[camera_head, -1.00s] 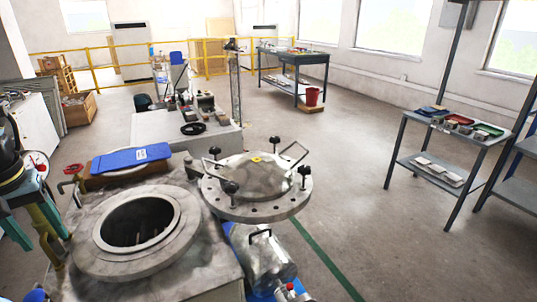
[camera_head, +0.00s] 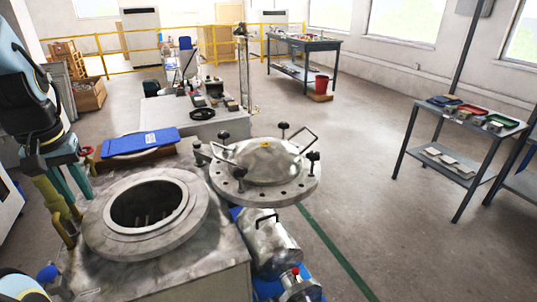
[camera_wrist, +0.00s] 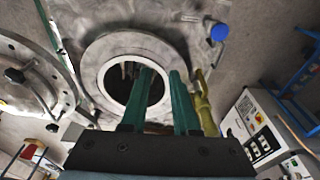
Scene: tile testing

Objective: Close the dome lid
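The dome lid (camera_head: 262,163) is a round grey metal flange with a raised dome, several black knobs and wire handles. It sits out to the right of the round open chamber mouth (camera_head: 148,240), clear of it. In the wrist view the lid's flange (camera_wrist: 30,75) shows at the left, and the ringed opening (camera_wrist: 97,55) is near the middle. My gripper (camera_wrist: 160,72) has two green fingers apart with nothing between them; in that view they overlap the opening's right side. In the head view my gripper (camera_head: 72,183) is at the left, beside the chamber and away from the lid.
A yellow pipe (camera_head: 50,203) stands left of the chamber, close to my gripper. A blue pad (camera_head: 140,142) lies behind the opening. A metal cylinder (camera_head: 262,238) is below the lid. A shelf table (camera_head: 455,155) stands at the right, with open floor before it.

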